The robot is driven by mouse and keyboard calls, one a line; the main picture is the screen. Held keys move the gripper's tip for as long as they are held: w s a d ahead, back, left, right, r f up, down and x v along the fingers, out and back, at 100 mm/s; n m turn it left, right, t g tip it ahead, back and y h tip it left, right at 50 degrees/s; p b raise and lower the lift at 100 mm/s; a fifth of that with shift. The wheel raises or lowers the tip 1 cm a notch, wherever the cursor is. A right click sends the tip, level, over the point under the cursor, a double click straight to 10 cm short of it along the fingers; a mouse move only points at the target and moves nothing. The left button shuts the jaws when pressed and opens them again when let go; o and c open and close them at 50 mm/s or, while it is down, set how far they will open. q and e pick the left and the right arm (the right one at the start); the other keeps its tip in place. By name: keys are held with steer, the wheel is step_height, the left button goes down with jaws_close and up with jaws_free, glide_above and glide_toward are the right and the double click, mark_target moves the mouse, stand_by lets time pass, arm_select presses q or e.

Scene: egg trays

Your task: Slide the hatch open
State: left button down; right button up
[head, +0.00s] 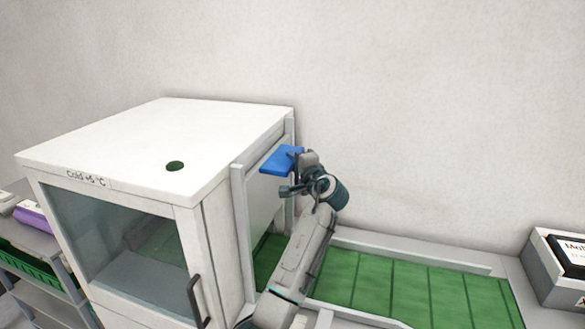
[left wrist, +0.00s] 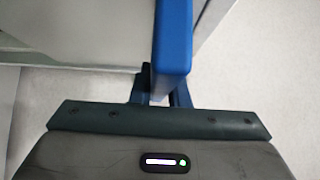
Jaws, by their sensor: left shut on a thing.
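The hatch is a pale panel (head: 262,203) between upright rails on the right side of the white cold cabinet (head: 150,150). A blue handle plate (head: 279,161) sticks out from its upper part. It also shows in the left wrist view (left wrist: 173,40). My left gripper (head: 291,172) is shut on the blue handle, and its fingers (left wrist: 159,88) lie on both sides of the handle in the left wrist view. A gap shows under the panel, above the green conveyor. My right gripper is not in view.
The green conveyor (head: 375,284) with pale side rails runs right from under the hatch. A grey box (head: 557,270) stands at the far right. The cabinet has a glass front door with a dark handle (head: 198,301). A shelf with a purple item (head: 32,213) is at left.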

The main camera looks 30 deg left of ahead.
arm_select(q)
steer(key=shift+r, duration=0.1)
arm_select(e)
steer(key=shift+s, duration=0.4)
arm_select(q)
steer(key=c, duration=1.4)
jaws_free()
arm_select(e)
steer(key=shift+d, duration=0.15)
arm_select(q)
steer(key=shift+d, duration=0.1)
